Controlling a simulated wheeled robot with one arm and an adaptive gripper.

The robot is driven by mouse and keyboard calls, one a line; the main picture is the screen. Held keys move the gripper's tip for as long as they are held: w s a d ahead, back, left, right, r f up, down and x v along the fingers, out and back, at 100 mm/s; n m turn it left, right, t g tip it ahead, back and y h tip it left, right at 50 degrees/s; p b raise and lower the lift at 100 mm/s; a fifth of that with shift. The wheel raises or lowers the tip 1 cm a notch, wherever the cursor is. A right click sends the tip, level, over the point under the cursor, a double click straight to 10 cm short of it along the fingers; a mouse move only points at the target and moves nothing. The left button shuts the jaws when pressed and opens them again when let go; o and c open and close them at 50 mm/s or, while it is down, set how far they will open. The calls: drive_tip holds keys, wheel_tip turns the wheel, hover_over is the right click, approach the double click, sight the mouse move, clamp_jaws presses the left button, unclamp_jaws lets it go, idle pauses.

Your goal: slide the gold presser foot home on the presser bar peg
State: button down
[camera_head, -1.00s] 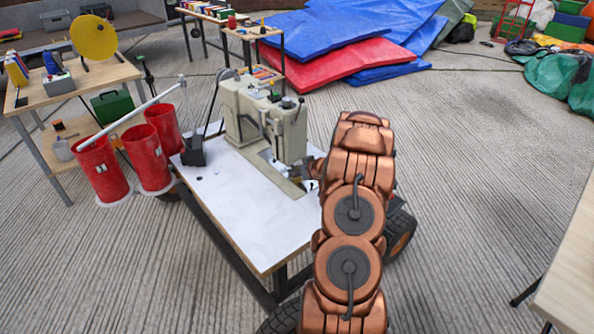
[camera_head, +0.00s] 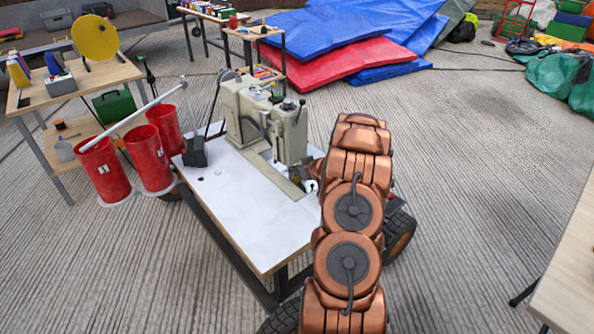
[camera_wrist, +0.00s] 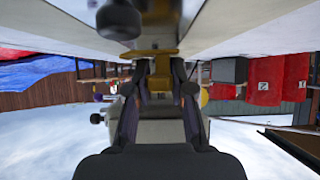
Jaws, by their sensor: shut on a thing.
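The sewing machine (camera_head: 290,130), cream coloured, stands on a white-topped table (camera_head: 235,210) in the head view. My copper arm covers the right side of the machine's working end there, and the gripper is hidden behind it. In the wrist view my gripper (camera_wrist: 160,75) is shut, its dark fingers on either side of a small gold piece (camera_wrist: 158,84), apparently the presser foot. A gold edge also shows just beyond the fingertips. A dark round knob and a cylinder of the machine hang close above. The peg cannot be made out, nor whether the foot touches it.
Red thread-cone buckets (camera_head: 104,170) and a white rod stand left of the table. A dark box (camera_head: 194,152) sits on the tabletop's left edge. The front of the tabletop is mostly clear. Another wooden table edge (camera_head: 570,265) is at far right.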

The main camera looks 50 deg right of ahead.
drive_tip(key=shift+w+p, duration=0.35)
drive_tip(key=shift+p, duration=0.15)
drive_tip(key=shift+p, duration=0.7)
idle(0.6)
drive_tip(key=shift+w+d+r+p, duration=0.1)
drive_tip(key=shift+w+p, duration=0.45)
drive_tip(key=shift+p, duration=0.75)
idle(0.7)
drive_tip(key=c, duration=0.9)
unclamp_jaws()
drive_tip(key=shift+c, duration=0.2)
drive_tip(key=shift+s, duration=0.1)
drive_tip(key=shift+v, duration=3.9)
